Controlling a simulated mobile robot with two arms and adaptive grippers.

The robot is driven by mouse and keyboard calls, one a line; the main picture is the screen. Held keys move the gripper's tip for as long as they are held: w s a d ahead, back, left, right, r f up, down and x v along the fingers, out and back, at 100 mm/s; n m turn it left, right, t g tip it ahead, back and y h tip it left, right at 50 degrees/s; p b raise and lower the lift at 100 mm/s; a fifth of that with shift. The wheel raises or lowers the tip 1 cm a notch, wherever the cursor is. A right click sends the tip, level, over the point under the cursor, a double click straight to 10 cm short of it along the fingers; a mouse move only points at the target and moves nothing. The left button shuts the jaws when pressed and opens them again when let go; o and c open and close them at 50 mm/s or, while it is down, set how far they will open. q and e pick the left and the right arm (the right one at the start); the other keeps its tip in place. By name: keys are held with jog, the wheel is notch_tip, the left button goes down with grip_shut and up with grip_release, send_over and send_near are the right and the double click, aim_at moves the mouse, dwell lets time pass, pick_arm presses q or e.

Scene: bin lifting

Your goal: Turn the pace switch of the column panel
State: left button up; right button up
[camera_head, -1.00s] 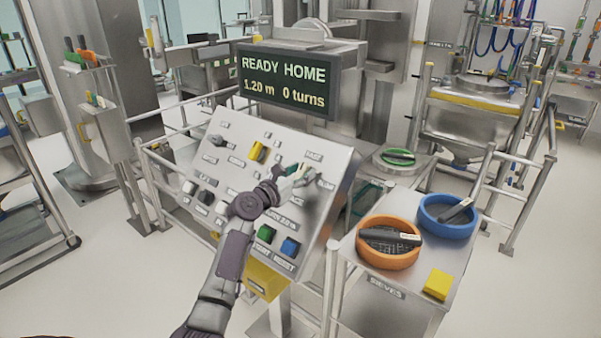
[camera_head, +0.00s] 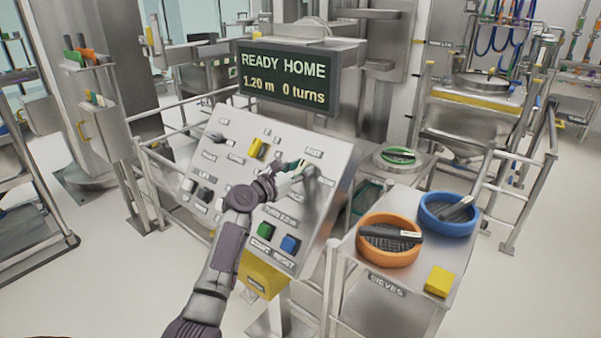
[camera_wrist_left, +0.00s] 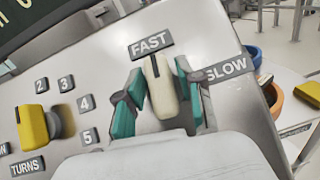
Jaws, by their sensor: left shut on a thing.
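The sloped column panel (camera_head: 240,125) stands in the middle of the head view, with my left gripper (camera_head: 293,170) at its upper right. In the left wrist view, the pace switch (camera_wrist_left: 161,97) is a cream knob, its end pointing at the FAST label (camera_wrist_left: 150,43). The SLOW label (camera_wrist_left: 227,69) is to its right. My left gripper (camera_wrist_left: 159,75) is shut on this knob, with one teal-padded finger on each side. My right gripper is not in view.
A yellow TURNS knob (camera_wrist_left: 38,124) with numbers sits left of the switch. The display (camera_head: 287,78) above reads READY HOME, 1.20 m, 0 turns. Green (camera_head: 265,229) and blue (camera_head: 290,244) buttons are below. A side table holds orange (camera_head: 370,250) and blue (camera_head: 432,222) sieves.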

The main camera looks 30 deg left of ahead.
pick_arm(q)
jog(key=m+h+b, duration=0.2)
jog(key=m, duration=0.1)
jog(key=m+g+h+b, duration=0.1)
jog(key=shift+f+m, duration=0.25)
jog(key=shift+m, duration=0.15)
jog(key=m+g+h+b, duration=0.1)
jog(key=m+h, duration=0.1)
jog(key=m, duration=0.1)
jog(key=shift+r+m+g, duration=0.1)
jog(key=shift+m+g, duration=0.2)
jog(key=shift+g, duration=0.1)
jog(key=shift+s+d+m+g+h, duration=0.1)
jog(key=shift+m+g+h, duration=0.45)
jog(key=shift+m, duration=0.55)
jog(key=shift+m+g+h, duration=0.35)
jog(key=shift+m+g, duration=0.4)
jog(key=shift+m, duration=0.35)
jog(key=m+g, duration=0.1)
jog(key=m, duration=0.2)
jog(key=shift+d+r+g, duration=0.1)
jog(key=shift+g, duration=0.3)
jog(key=m+g+p, duration=0.1)
jog(key=m+g, duration=0.1)
jog(key=m, duration=0.1)
jog(key=shift+s+g, duration=0.15)
jog(key=shift+g, duration=0.15)
jog(key=shift+f+m+g+p, duration=0.2)
jog(key=shift+m+g+p, duration=0.1)
jog(key=shift+m, duration=0.3)
